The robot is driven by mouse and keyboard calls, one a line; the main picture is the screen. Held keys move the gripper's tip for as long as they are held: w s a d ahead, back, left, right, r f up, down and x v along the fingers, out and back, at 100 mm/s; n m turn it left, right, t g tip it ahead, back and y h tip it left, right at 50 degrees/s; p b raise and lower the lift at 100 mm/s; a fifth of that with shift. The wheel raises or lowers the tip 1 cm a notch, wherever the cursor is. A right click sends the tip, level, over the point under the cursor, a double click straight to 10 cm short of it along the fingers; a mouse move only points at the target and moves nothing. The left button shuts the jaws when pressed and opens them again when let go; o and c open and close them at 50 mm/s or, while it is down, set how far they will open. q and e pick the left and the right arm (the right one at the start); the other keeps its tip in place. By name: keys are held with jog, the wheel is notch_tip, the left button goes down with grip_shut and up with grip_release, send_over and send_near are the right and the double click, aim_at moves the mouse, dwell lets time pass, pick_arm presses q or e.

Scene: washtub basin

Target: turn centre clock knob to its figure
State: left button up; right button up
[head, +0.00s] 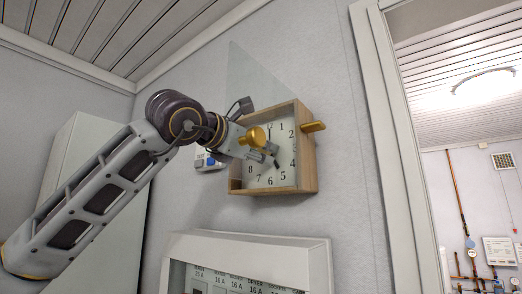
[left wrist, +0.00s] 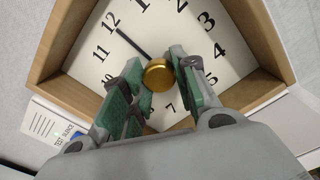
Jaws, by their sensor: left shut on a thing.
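The clock (head: 305,172) is a wooden box on the wall with a white face, black figures and a brass knob (head: 256,137) at its centre. In the left wrist view, the brass knob (left wrist: 158,75) sits between the green-padded fingers of my left gripper (left wrist: 160,88). A black hand runs from the knob to the 12. My left gripper (head: 266,150) reaches in from the left in the head view and is shut on the knob. The gripper hides part of the face, around the lower and left figures. My right gripper is not in view.
A brass-coloured piece (head: 314,126) juts from the clock's right side. A clear pane (head: 250,78) stands above left. A small box (head: 208,162) with a blue button is left of the clock. A white labelled panel (head: 250,245) is below; a doorway is right.

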pick_arm(q)
jog(key=m, duration=0.5)
jog(key=shift+r+m+p, duration=0.1)
jog(key=shift+m+p, duration=0.25)
jog(key=shift+m, duration=0.05)
dwell(0.3)
jog(key=o, duration=1)
jog(key=v, duration=1.2)
